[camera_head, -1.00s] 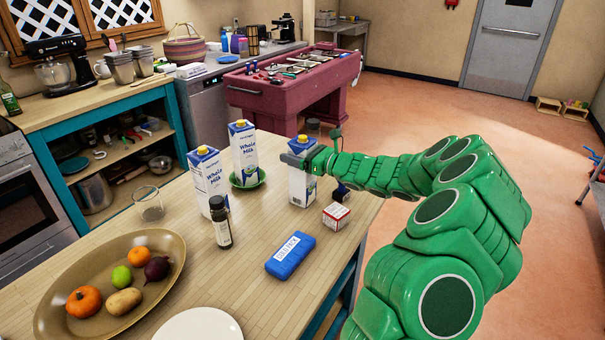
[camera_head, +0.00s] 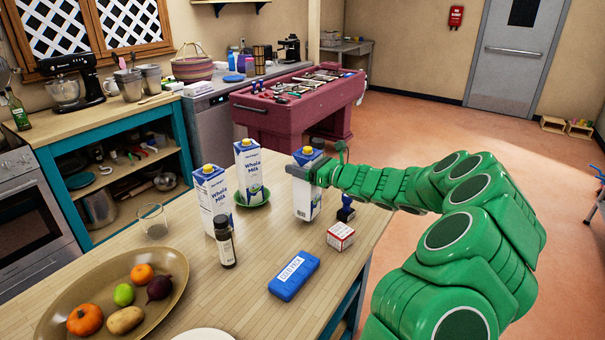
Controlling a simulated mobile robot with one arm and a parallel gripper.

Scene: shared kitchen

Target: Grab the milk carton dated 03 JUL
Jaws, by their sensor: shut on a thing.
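Three white and blue milk cartons with yellow caps show on the wooden counter (camera_head: 190,300). The left carton (camera_head: 211,196) stands behind a dark bottle. The middle carton (camera_head: 249,168) stands on a green dish (camera_head: 262,200). The right carton (camera_head: 306,202) is between the jaws of my gripper (camera_head: 306,170), which is shut on its upper part. The right carton is upright; I cannot tell whether its base touches the counter. No date can be read on any carton.
A brown platter of produce (camera_head: 60,325) is at front left.

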